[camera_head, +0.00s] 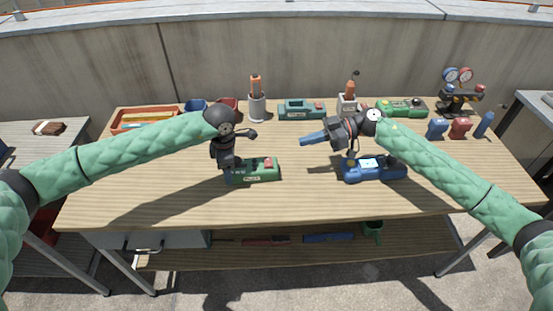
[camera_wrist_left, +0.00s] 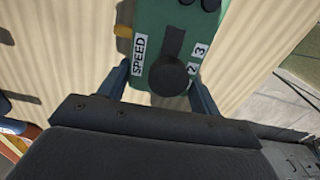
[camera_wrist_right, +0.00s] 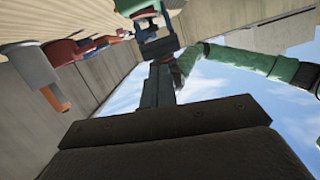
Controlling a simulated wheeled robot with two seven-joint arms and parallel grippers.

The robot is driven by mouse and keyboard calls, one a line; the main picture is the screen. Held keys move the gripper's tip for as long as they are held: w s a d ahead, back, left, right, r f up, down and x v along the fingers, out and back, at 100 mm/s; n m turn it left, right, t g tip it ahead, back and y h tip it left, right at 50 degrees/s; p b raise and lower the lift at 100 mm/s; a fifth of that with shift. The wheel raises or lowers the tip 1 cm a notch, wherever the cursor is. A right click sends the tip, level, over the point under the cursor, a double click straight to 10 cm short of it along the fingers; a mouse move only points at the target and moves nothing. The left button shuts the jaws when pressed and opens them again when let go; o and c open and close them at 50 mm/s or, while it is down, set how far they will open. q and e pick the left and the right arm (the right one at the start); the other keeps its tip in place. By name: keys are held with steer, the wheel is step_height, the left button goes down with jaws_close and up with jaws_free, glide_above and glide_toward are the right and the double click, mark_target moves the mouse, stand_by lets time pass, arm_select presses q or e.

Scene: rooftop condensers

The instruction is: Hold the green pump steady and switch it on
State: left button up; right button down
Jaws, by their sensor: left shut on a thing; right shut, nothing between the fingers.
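The green pump (camera_head: 262,170) sits on the table in front of me, with a red button on top near its right end. My left gripper (camera_head: 230,177) comes down on its left end and is shut on it. In the left wrist view the pump's green body (camera_wrist_left: 154,45) lies between the two fingers, with a black dial, a SPEED label and the numbers 2 and 3. My right gripper (camera_head: 313,138) is shut and empty. It is above the table, right of the pump and apart from it, pointing left. Its closed fingers (camera_wrist_right: 158,84) show in the right wrist view.
A blue device (camera_head: 373,169) stands to the right of the pump. Along the back are a teal device (camera_head: 302,109), another green device (camera_head: 402,108), a tool cup (camera_head: 257,107), an orange tray (camera_head: 122,126) and gauges (camera_head: 459,90). The table front is clear.

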steer(key=shift+a, duration=0.1)
stand_by(0.3)
glide_above(277, 167)
steer(key=shift+w+a+f, duration=0.1)
steer(key=shift+w+f, duration=0.1)
steer(key=shift+f, duration=0.4)
steer(key=shift+w+a+f, duration=0.1)
steer(key=shift+w+f, duration=0.05)
steer(key=shift+f, duration=0.45)
step_height(277, 167, down, 2)
steer(key=shift+s+d+f, duration=0.1)
steer(key=shift+f, duration=0.1)
steer(key=shift+s+f, duration=0.1)
steer(key=shift+f, duration=0.65)
steer(key=shift+s+f, duration=0.1)
steer(key=shift+f, duration=0.25)
steer(key=shift+r, duration=0.1)
